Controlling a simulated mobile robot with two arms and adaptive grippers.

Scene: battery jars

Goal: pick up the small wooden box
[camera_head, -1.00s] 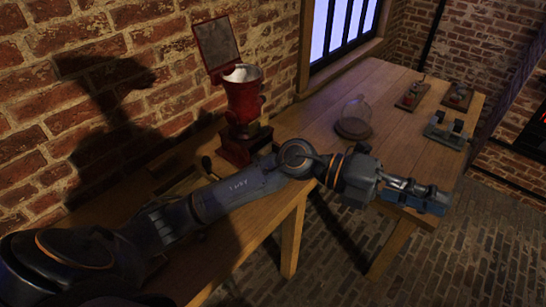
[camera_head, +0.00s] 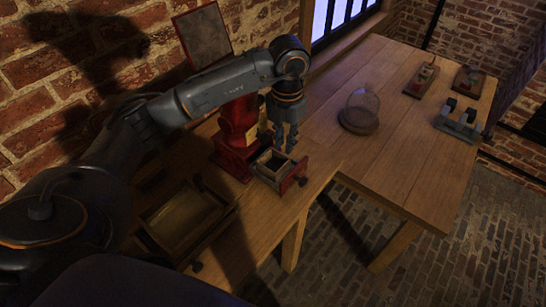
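A small open-topped wooden box (camera_head: 265,174) with a dark inside and a reddish end with a knob sits on the bench, at the foot of the red grinder-like machine (camera_head: 238,122). My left gripper (camera_head: 285,146) points down just above the box's far side. Its fingers are dark and close together in this view, so whether they are open or shut is unclear. I cannot tell whether the fingertips touch the box. My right gripper is not in view.
A larger shallow wooden tray (camera_head: 221,209) lies on the near bench. A glass dome on a round base (camera_head: 358,122) stands on the wooden table to the right. Several small devices, including a metal one (camera_head: 458,124), sit at the table's far end.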

